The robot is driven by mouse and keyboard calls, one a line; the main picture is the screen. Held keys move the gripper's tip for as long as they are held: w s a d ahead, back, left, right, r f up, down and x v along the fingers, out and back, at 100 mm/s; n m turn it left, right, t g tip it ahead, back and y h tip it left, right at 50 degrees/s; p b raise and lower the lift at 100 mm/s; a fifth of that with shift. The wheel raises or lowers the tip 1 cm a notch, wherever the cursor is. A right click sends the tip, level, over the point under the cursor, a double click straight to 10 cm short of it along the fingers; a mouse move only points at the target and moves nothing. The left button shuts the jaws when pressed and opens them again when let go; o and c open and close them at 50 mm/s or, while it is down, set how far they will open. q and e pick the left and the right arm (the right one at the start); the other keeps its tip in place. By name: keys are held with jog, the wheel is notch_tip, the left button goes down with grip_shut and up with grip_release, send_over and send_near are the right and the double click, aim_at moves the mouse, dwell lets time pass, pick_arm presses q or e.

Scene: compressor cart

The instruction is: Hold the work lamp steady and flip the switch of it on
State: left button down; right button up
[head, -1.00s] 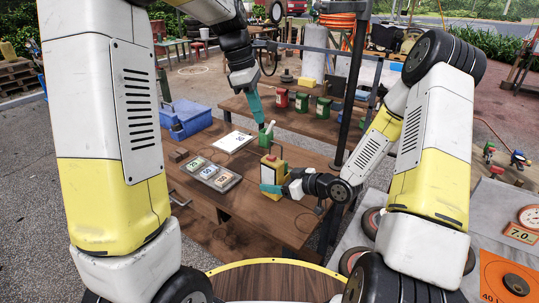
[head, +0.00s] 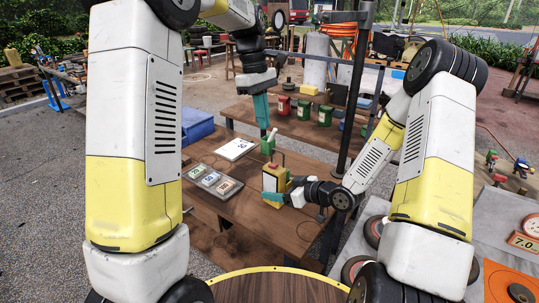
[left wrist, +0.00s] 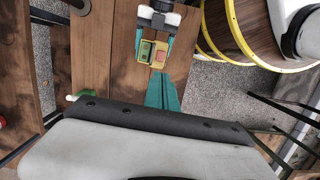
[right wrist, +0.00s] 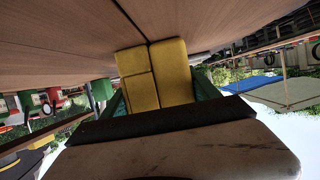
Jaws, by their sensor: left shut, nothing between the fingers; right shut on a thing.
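The work lamp (head: 272,181) is a small yellow box with a red part on top, standing on the brown table. My right gripper (head: 284,199) is shut on it from the near right side. In the right wrist view, the lamp's yellow body (right wrist: 160,75) sits between the teal fingers. In the left wrist view, the lamp's top (left wrist: 151,50) shows a green part and a red part side by side. My left gripper (head: 262,112) is shut and empty, pointing down above and behind the lamp, apart from it. Its closed teal tips show in the left wrist view (left wrist: 162,88).
A green holder (head: 268,146) with a white stick stands just behind the lamp. A tray of cards (head: 213,181) and a white sheet (head: 236,149) lie to the left. A dark post (head: 352,100) rises behind right. Green and red canisters stand on the rear bench (head: 265,104).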

aim_at(276, 165)
pick_arm(q)
jog(key=f, duration=0.3)
jog(key=d+f, duration=0.1)
jog(key=f, duration=0.3)
jog(key=s+f, duration=0.1)
jog(key=f, duration=0.3)
jog(key=shift+s+d, duration=0.1)
jog(key=shift+d, duration=0.25)
jog(key=shift+a+f+g+h, duration=0.25)
jog(key=shift+f+g+h, duration=0.15)
jog(key=shift+f+h, duration=0.2)
jog(key=shift+a+f+g+h, duration=0.1)
jog(key=shift+f+g+h, duration=0.05)
jog(key=shift+g+h, duration=0.45)
pick_arm(e)
jog(key=shift+a+r, duration=0.1)
pick_arm(q)
jog(key=shift+d, duration=0.2)
pick_arm(e)
jog(key=shift+s, duration=0.1)
pick_arm(q)
jog(key=shift+s+d+r, duration=0.3)
jog(key=shift+s+d, duration=0.2)
jog(key=shift+d, duration=0.25)
jog(key=shift+r, duration=0.1)
pick_arm(e)
jog(key=shift+a, duration=0.1)
